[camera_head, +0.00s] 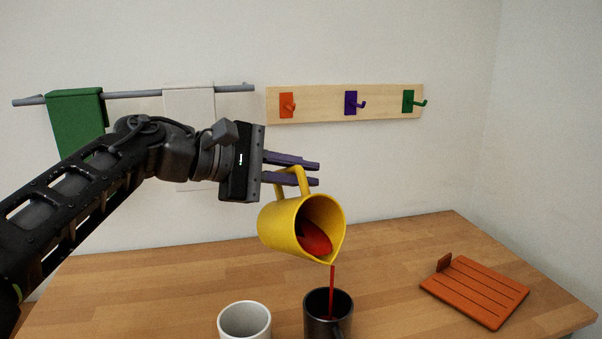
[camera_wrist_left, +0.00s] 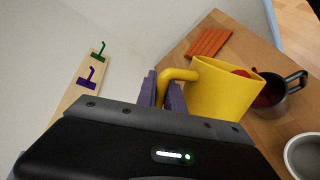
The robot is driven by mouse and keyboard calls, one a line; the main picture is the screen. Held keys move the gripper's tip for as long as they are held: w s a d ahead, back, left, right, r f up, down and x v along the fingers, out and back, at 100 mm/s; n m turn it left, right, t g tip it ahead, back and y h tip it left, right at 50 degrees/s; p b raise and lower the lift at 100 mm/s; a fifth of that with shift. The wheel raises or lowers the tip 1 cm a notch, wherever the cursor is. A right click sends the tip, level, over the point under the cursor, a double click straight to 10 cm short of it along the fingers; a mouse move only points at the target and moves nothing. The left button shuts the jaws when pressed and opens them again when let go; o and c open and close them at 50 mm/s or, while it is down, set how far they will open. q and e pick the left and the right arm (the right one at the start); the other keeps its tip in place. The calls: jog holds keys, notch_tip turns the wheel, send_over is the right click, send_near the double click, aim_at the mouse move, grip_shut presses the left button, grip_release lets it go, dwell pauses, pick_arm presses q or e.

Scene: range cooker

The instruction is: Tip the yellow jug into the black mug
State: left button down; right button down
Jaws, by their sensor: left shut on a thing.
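The yellow jug (camera_head: 283,229) is held tilted in the air, its mouth toward the right and front, with red liquid inside. A thin red stream runs from its spout down into the black mug (camera_head: 318,328), which stands upright on the table. My left gripper (camera_head: 318,174) is shut on the jug's handle. In the left wrist view the gripper (camera_wrist_left: 162,92) has the handle between its purple fingers, with the jug (camera_wrist_left: 222,95) and the black mug (camera_wrist_left: 275,104) beyond it. My right gripper is not in view.
A white mug (camera_head: 244,320) stands left of the black mug. An orange slatted board (camera_head: 474,291) lies at the right of the wooden table (camera_head: 400,270). A hook rack (camera_head: 325,105) and a rail with a green cloth (camera_head: 77,125) are on the wall.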

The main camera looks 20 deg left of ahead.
pick_arm(q)
jog(key=shift+s+d, duration=0.15)
jog(key=shift+d, duration=0.05)
jog(key=shift+s+d+m+b, duration=0.15)
jog(key=shift+d+m+b, duration=0.05)
jog(key=shift+m+b, duration=0.25)
dwell(0.5)
jog(key=shift+w+a+r+n+p, duration=0.2)
jog(key=shift+w+a+n+p, duration=0.2)
jog(key=shift+a+n+p, duration=0.25)
jog(key=shift+f, duration=0.1)
jog(key=shift+w, duration=0.1)
jog(key=shift+w+a+n+h+p, duration=0.35)
jog(key=shift+a+n+h+p, duration=0.15)
jog(key=shift+n+p, duration=0.1)
jog(key=shift+w+a, duration=0.15)
jog(key=shift+a, duration=0.1)
